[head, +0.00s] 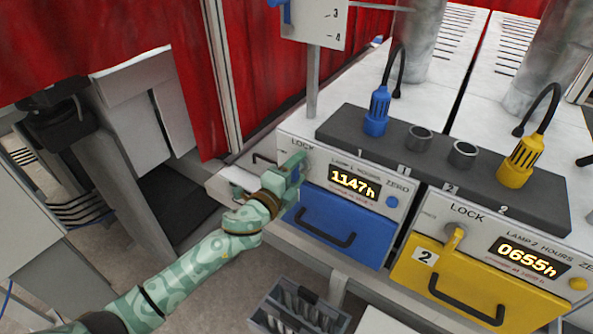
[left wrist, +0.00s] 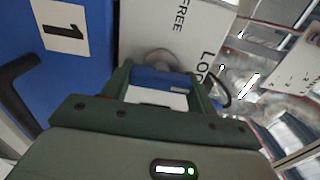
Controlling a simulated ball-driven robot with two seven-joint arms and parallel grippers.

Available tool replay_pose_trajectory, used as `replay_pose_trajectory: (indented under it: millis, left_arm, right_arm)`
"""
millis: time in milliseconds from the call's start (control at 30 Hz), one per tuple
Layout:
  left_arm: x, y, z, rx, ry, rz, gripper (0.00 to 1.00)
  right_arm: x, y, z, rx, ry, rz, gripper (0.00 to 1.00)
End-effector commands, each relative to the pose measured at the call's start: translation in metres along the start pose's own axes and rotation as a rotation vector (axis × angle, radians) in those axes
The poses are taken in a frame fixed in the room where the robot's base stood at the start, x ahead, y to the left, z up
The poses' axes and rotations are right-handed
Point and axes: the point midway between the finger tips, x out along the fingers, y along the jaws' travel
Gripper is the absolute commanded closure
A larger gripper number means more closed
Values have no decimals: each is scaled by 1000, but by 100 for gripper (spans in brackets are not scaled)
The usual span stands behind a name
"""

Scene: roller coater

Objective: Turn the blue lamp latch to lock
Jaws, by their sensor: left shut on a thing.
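My left gripper (head: 294,169) reaches the upper left corner of the lamp 1 panel, beside the word LOCK. It is shut on the blue lamp latch, which it mostly hides in the head view. In the left wrist view the blue latch (left wrist: 160,78) shows between the fingers of the left gripper (left wrist: 162,92), in front of a round grey base on the white panel. The words FREE and LOCK are printed beside it. The blue lamp drawer (head: 340,230) with a black handle is below the panel. My right gripper is not in view.
The yellow lamp 2 drawer (head: 465,275) and its yellow latch (head: 455,238) are to the right. Blue (head: 376,112) and yellow (head: 521,162) plugs stand in a dark block behind. A grey bin (head: 300,308) is below. Red curtains (head: 120,45) hang behind at left.

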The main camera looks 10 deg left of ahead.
Motion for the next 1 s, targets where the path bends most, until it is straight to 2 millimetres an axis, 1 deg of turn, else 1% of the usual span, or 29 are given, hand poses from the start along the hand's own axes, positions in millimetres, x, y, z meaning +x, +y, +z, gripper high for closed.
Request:
replay_pose_trajectory:
  millis: [200,233,267,300,567,667,767,833,1000]
  left_arm:
    - [0,2,0,4,0,3,65]
    - [0,2,0,4,0,3,39]
    - [0,2,0,4,0,3,31]
    - [0,2,0,4,0,3,20]
    - [0,1,0,2,0,1,20]
    - [-5,1,0,2,0,1,20]
    - [-19,2,0,2,0,3,20]
    - [-34,2,0,2,1,3,20]
    - [-82,4,-1,2,2,5,20]
  right_arm:
    - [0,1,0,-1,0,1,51]
    - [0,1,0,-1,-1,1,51]
    - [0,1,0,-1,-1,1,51]
    - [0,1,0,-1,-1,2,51]
    - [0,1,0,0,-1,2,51]
    - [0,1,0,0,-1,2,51]
    - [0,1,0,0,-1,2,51]
    - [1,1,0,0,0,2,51]
    - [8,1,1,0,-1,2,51]
